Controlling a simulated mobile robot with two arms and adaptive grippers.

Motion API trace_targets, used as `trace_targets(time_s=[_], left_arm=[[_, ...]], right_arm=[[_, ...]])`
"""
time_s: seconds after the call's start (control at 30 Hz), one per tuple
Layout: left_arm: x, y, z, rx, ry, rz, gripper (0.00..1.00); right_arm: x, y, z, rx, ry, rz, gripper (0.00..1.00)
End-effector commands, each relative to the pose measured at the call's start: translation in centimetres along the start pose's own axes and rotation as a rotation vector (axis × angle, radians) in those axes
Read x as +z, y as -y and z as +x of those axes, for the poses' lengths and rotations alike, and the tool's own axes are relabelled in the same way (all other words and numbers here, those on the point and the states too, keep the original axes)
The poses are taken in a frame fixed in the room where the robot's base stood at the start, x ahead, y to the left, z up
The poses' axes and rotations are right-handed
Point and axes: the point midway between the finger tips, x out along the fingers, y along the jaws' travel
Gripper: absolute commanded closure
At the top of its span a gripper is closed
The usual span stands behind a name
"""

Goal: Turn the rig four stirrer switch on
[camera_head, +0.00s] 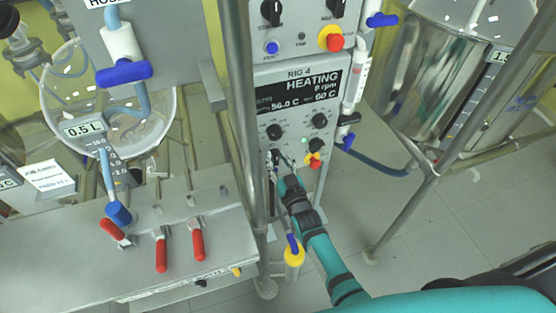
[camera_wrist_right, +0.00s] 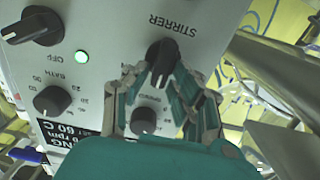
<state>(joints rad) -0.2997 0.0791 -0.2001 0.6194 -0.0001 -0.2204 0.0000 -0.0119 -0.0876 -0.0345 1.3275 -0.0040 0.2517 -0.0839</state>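The rig 4 panel (camera_head: 294,120) stands upright at centre; its display reads HEATING, 0 rpm, 56.0 C and 60 C. The stirrer switch (camera_wrist_right: 161,56) is a black knob below the upside-down word STIRRER in the right wrist view. My right gripper (camera_wrist_right: 160,76) has its fingertips on both sides of this knob, closed in against it. In the head view my right gripper (camera_head: 283,164) is at the lower left of the panel, and its own arm partly hides the knob there. My left gripper is not in view.
A green lamp (camera_wrist_right: 81,57) is lit beside a black bath knob (camera_wrist_right: 33,26). A metal post (camera_head: 252,130) stands close left. A bench with red-handled valves (camera_head: 161,250) is further left.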

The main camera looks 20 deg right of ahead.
Motion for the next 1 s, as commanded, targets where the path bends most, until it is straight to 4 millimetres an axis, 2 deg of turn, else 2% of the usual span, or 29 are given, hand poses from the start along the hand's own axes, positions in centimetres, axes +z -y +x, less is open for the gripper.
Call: trace_targets(time_s=[0.03, 0.17, 0.67, 1.0], left_arm=[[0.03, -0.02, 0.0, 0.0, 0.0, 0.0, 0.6], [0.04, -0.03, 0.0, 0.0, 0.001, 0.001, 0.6], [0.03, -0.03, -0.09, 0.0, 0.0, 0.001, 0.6], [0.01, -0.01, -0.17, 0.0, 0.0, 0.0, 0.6]], right_arm=[[-0.01, 0.01, -0.01, 0.0, 0.0, 0.0, 0.83], [0.0, 0.01, -0.02, 0.0, 0.0, 0.0, 1.0], [-0.02, -0.08, -0.02, -0.001, 0.0, 0.072, 1.0], [0.08, -0.45, -0.02, 0.0, -0.001, 0.336, 1.0]])
